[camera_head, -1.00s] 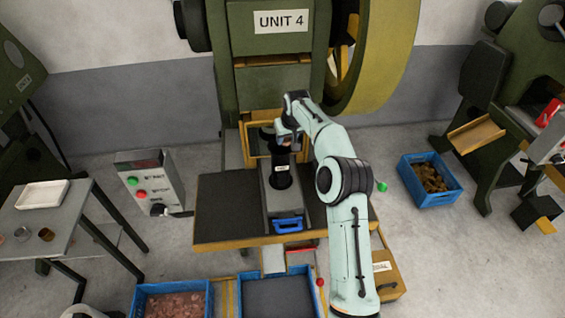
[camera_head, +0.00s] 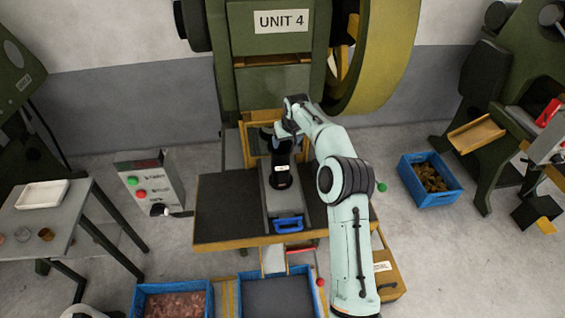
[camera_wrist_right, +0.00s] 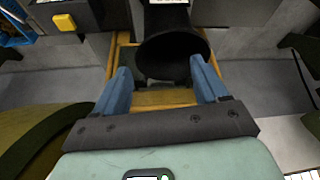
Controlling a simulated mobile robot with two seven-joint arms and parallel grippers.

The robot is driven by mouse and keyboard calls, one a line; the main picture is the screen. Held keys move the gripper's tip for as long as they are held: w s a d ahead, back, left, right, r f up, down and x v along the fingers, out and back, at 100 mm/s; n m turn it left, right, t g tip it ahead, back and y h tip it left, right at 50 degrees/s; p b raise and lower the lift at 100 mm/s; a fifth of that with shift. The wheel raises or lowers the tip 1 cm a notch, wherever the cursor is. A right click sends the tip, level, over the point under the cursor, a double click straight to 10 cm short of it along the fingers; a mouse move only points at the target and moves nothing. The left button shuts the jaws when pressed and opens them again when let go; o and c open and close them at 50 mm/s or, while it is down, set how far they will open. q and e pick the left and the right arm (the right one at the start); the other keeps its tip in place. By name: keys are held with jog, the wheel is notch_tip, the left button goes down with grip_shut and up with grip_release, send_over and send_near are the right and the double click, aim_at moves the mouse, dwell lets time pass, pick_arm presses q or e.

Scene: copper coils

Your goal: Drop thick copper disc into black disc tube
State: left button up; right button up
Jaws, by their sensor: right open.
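The black disc tube (camera_head: 281,176) stands upright on the grey bed of the press, with a small white label on its front. A thin reddish edge shows at its foot; I cannot tell what it is. My right gripper (camera_head: 277,136) is at the tube's top. In the right wrist view, my right gripper (camera_wrist_right: 165,82) is open, its two blue fingers apart on either side of the tube's dark mouth (camera_wrist_right: 172,55). I see no copper disc between the fingers, and the inside of the tube is too dark to read. My left gripper is not in view.
The press marked UNIT 4 (camera_head: 283,58) rises behind the tube. A blue handle (camera_head: 288,224) is in front. Blue crates (camera_head: 137,303) stand below. A side table (camera_head: 75,205) at left holds a white tray (camera_head: 43,194) and small round pieces. A control box (camera_head: 148,182) stands nearby.

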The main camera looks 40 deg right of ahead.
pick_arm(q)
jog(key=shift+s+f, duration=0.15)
pick_arm(e)
jog(key=v, duration=1.3)
